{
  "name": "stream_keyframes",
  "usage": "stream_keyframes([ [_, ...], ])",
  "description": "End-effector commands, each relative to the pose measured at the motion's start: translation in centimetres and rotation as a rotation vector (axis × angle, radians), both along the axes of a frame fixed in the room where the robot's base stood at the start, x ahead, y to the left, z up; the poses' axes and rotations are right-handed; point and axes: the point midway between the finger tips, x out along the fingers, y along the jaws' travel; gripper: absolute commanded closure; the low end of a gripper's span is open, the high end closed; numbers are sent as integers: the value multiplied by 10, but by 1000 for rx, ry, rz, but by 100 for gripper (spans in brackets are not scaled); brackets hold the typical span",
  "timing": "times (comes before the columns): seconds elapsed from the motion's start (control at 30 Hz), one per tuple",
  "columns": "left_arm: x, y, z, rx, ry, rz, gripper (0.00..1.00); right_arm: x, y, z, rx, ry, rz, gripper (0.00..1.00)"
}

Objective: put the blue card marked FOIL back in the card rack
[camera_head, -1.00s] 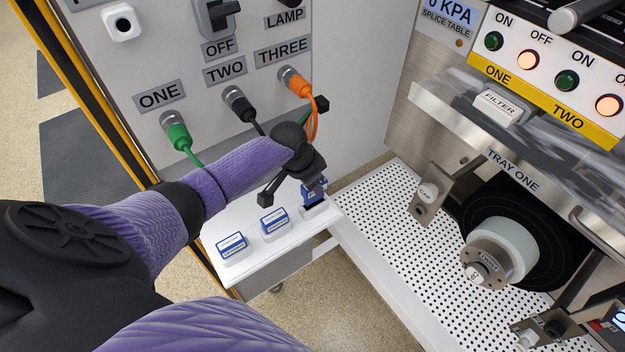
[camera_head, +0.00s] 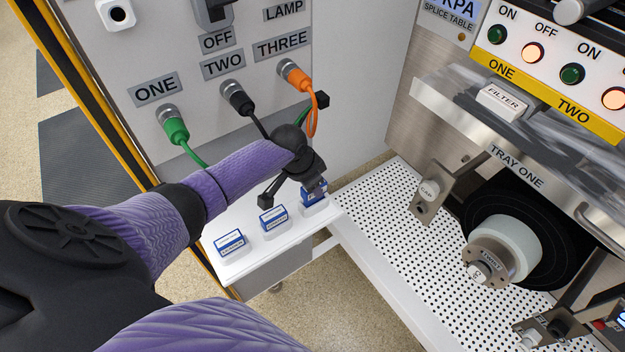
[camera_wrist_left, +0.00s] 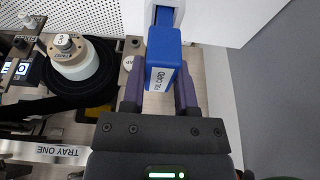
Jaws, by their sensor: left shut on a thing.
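The blue card (camera_head: 314,192) is at the right-hand white slot block (camera_head: 316,208) of the card rack on a small white shelf. My left gripper (camera_head: 309,182) is shut on it from above. In the left wrist view the blue card (camera_wrist_left: 163,62) sits between my purple fingers (camera_wrist_left: 158,92), and its label reads partly as "OIL CARD". Its far end meets the white block (camera_wrist_left: 180,10) and seems to be in the slot; the exact depth is hidden. My right gripper is out of view.
Two other blue-and-white cards, one at the left (camera_head: 231,243) and one in the middle (camera_head: 273,217), stand in blocks on the shelf (camera_head: 257,258). Green, black and orange cables (camera_head: 310,110) hang from the panel behind. A perforated table (camera_head: 385,225) with a reel is at right.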

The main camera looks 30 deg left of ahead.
Motion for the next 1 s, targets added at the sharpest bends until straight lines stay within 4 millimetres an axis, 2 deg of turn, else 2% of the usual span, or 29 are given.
stream_keyframes([
  [0.87,0,0,-23,0,0,1,100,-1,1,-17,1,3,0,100],
  [0.9,0,0,-22,0,0,0,56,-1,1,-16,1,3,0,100],
  [1.0,0,0,-22,0,0,0,35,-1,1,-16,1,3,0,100],
])
